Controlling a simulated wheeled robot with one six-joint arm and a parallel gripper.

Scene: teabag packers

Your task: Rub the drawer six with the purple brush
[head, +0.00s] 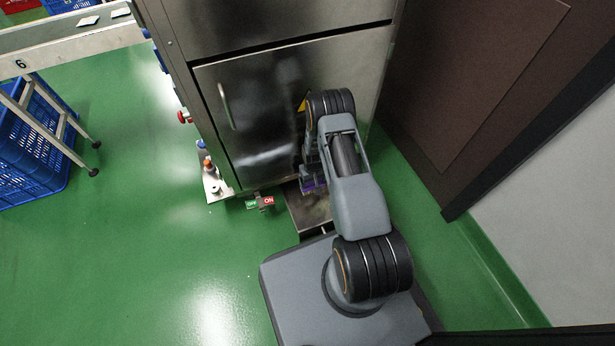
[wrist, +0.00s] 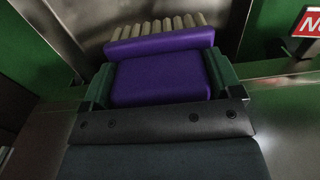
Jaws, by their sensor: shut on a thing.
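My gripper (wrist: 160,80) is shut on the purple brush (wrist: 160,52), with one green finger on each side of it. The pale bristles point away from me in the wrist view. I see no number on this drawer. Whether the bristles touch metal I cannot tell.
The steel cabinet door (head: 265,100) stands right behind my arm. A red and green ON/OFF sign (head: 261,202) is left of the drawer. A bracket with bottles (head: 211,175) is at the cabinet's left corner. A brown door (head: 465,90) is on the right.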

